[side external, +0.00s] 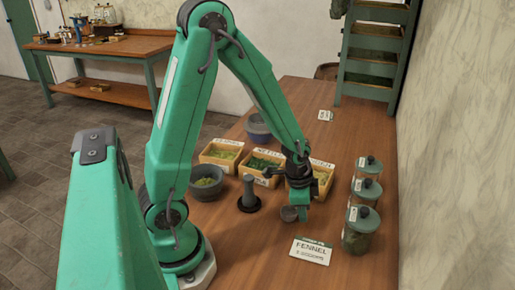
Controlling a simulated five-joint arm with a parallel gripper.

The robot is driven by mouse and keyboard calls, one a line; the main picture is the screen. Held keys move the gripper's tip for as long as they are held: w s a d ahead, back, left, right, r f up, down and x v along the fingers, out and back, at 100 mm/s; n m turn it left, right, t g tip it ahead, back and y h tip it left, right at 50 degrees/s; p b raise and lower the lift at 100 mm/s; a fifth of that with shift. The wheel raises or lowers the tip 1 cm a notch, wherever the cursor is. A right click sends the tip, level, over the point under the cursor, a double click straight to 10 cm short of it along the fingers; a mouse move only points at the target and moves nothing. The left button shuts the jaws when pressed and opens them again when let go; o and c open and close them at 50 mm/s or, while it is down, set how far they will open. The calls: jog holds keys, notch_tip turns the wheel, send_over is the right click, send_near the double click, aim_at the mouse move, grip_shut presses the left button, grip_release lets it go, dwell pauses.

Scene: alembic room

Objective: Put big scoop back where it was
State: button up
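My gripper (299,204) points down over the table, in front of the herb boxes and left of the jars. A small grey round cup (289,214), which looks like the big scoop, is right at its fingertips. The fingers are too small in view to show whether they are closed on it, and its handle is hidden. A dark grey upright post on a round base (249,196) stands on the table to the left of my gripper, apart from it.
A green-leaf box (222,165) and two more labelled boxes stand behind. A dark bowl of leaves (207,190) is left, a blue-grey bowl (258,136) farther back. Three lidded jars (361,238) line the right. A FENNEL card (311,251) lies in front. The right-rear table (350,125) is mostly clear.

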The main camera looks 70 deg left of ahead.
jog(key=v, duration=1.2)
dwell(0.3)
jog(key=shift+r, duration=0.1)
dwell(0.4)
jog(key=s+d+r+n+t, duration=0.2)
jog(key=s+r+n, duration=0.4)
jog(key=s+r, duration=0.3)
jog(key=shift+s+d+r+n+t, duration=0.2)
jog(key=shift+s+r+n+t, duration=0.15)
jog(key=shift+r+t, duration=0.25)
